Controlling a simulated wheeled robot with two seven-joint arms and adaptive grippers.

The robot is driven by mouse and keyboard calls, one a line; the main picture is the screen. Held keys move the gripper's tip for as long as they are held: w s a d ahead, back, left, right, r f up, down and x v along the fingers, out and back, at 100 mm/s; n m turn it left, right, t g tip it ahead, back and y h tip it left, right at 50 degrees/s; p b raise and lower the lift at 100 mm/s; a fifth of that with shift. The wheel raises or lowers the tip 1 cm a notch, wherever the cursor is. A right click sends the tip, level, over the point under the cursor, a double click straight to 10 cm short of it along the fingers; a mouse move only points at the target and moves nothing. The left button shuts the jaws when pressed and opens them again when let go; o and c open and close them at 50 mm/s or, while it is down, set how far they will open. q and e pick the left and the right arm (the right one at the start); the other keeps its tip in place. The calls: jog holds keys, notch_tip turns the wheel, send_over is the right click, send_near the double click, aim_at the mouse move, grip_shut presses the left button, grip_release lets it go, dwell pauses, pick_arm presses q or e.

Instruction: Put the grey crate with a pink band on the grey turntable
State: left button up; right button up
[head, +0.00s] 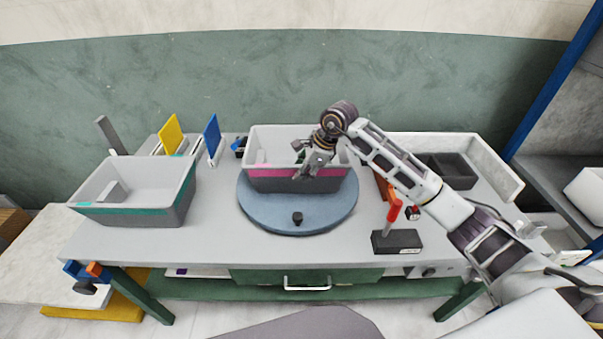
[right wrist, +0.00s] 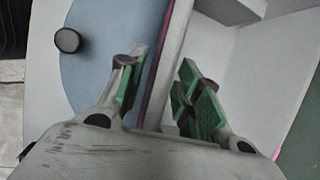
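The grey crate with a pink band (head: 270,181) is upright over the far half of the round blue-grey turntable (head: 297,220); I cannot tell whether its whole base rests on it. A dark knob (head: 297,218) stands on the turntable's near side. My right gripper (head: 308,170) is at the crate's near wall, right of its middle. In the right wrist view, my gripper's green-padded fingers (right wrist: 160,95) straddle the crate wall (right wrist: 172,65), one outside and one inside, with gaps showing. My left gripper is not in view.
A grey crate with a teal band (head: 130,212) stands at the table's left end. Yellow (head: 171,134) and blue (head: 212,137) panels stand behind it. A dark block with a red-handled tool (head: 396,242) is right of the turntable. A dark tray (head: 447,170) lies at the back right.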

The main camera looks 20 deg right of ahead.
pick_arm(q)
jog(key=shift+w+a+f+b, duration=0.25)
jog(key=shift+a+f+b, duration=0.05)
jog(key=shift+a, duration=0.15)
pick_arm(e)
jog(key=v, duration=1)
jog(key=shift+r, duration=0.2)
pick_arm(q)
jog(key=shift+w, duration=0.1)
